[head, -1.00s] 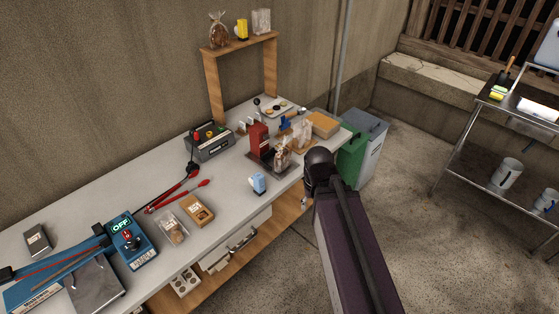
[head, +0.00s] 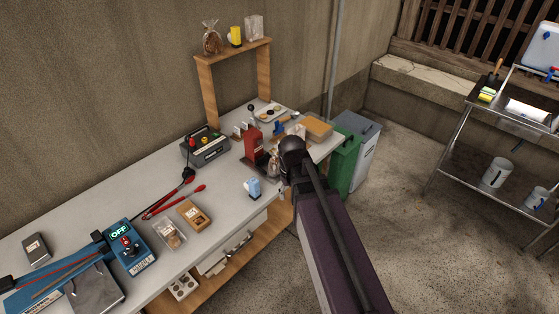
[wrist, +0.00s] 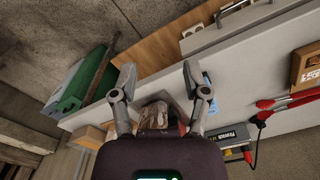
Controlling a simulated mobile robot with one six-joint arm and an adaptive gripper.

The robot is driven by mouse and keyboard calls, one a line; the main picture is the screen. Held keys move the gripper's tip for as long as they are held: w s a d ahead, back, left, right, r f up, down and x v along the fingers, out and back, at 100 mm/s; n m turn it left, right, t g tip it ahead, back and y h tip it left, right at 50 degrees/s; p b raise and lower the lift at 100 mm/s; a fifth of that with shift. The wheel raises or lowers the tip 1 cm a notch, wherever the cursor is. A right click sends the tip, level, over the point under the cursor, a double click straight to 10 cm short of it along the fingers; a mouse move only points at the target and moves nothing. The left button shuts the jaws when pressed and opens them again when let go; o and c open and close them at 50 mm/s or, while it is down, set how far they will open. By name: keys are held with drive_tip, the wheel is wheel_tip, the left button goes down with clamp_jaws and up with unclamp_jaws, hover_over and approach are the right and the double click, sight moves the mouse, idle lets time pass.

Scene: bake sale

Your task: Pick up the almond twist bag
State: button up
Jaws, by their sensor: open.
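A clear bag with brown contents (head: 274,165) stands on the bench beside a red upright device (head: 254,146); my arm partly covers it in the head view. In the wrist view a brown-filled bag (wrist: 153,118) shows between and below the two fingers of my gripper (wrist: 157,78), which are spread apart. No contact with the fingers is clear. Another brown-filled bag (head: 212,40) stands on the raised shelf. I cannot read a label on either bag. In the head view my arm hides the fingertips.
A light blue and white item (head: 254,187) stands near the bench's front edge. Red tongs (head: 175,200), a clear pack (head: 170,235) and a brown box (head: 194,214) lie to the left. Green (head: 346,155) and grey (head: 366,160) bins stand past the bench's right end.

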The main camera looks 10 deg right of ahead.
sight(277, 148)
drive_tip(key=w+r+n+p, duration=0.3)
drive_tip(key=w+r+p, duration=0.2)
drive_tip(key=w, duration=0.7)
drive_tip(key=w+r+n+p, duration=0.4)
drive_tip(key=w+r+p, duration=0.2)
drive_tip(key=w, duration=0.6)
drive_tip(key=shift+w+r, duration=0.2)
drive_tip(key=shift+r, duration=0.5)
drive_tip(key=shift+a+f, duration=0.1)
drive_tip(key=shift+f, duration=0.1)
wheel_tip(277, 148, down, 8)
drive_tip(key=b, duration=0.8)
drive_tip(key=shift+f, duration=0.15)
drive_tip(key=shift+s+f+b, duration=0.1)
drive_tip(key=shift+b, duration=0.2)
drive_tip(key=f+b, duration=0.3)
drive_tip(key=shift+s+d+f, duration=0.2)
drive_tip(key=shift+s, duration=0.05)
drive_tip(key=shift+f+b, duration=0.8)
drive_tip(key=shift+b, duration=0.25)
